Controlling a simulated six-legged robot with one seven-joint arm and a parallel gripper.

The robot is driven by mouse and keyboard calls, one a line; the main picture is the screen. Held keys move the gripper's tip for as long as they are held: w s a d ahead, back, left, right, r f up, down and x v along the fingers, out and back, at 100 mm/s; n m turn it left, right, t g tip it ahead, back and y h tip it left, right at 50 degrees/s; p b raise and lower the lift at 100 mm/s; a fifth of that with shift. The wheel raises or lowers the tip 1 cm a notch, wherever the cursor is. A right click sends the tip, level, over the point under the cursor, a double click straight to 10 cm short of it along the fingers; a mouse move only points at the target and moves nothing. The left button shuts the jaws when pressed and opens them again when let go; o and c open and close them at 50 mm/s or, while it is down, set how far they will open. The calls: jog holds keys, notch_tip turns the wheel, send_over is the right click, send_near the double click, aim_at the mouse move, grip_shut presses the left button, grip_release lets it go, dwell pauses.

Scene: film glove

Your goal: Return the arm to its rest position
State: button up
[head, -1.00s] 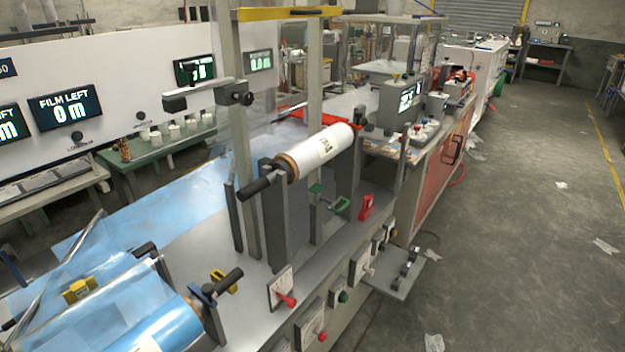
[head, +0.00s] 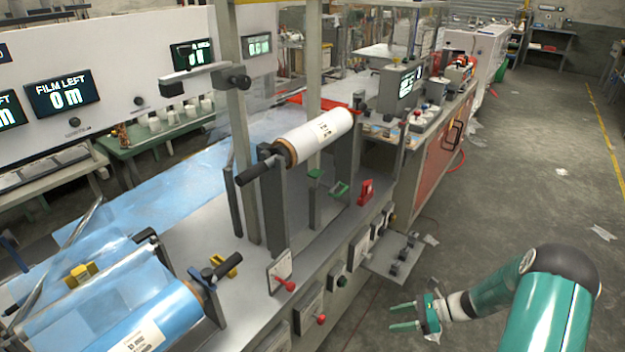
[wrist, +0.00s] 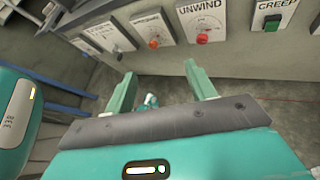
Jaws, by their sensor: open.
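My green arm is in the lower right of the head view, out over the floor beside the machine. My gripper (head: 402,315) is open and empty, its two green fingers pointing left toward the machine's front panel. In the wrist view my gripper (wrist: 160,85) shows both fingers spread apart, with floor between and beyond them. The fingers appear clear of the panel.
The machine's front panel carries a red-knobbed UNWIND dial (wrist: 203,30) and a green CREEP button (wrist: 272,20). A small shelf (head: 385,262) juts out near my gripper. A white roll (head: 318,138) and a blue roll (head: 160,325) sit above. The floor at right is mostly open.

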jog(key=s+a+r+n+g+h, duration=0.1)
jog(key=s+a+r+n+h, duration=0.2)
jog(key=r, duration=0.5)
jog(key=s+a+r+n+h, duration=0.1)
jog(key=r+n+h, duration=0.1)
jog(key=r+n, duration=0.45)
jog(key=s+a+r+n+g+h, duration=0.1)
jog(key=s+a+r+n+h, duration=0.15)
jog(key=r, duration=0.65)
jog(key=s+a+r+n+t+h, duration=0.2)
jog(key=s+r+n+t+h, duration=0.3)
jog(key=s+r+n, duration=0.5)
jog(key=s+r+t, duration=0.1)
jog(key=s+r, duration=0.3)
jog(key=s, duration=0.2)
jog(key=shift+a+n, duration=0.25)
jog(key=shift+n, duration=0.05)
jog(key=shift+s+r+h, duration=0.1)
jog(key=shift+h, duration=0.15)
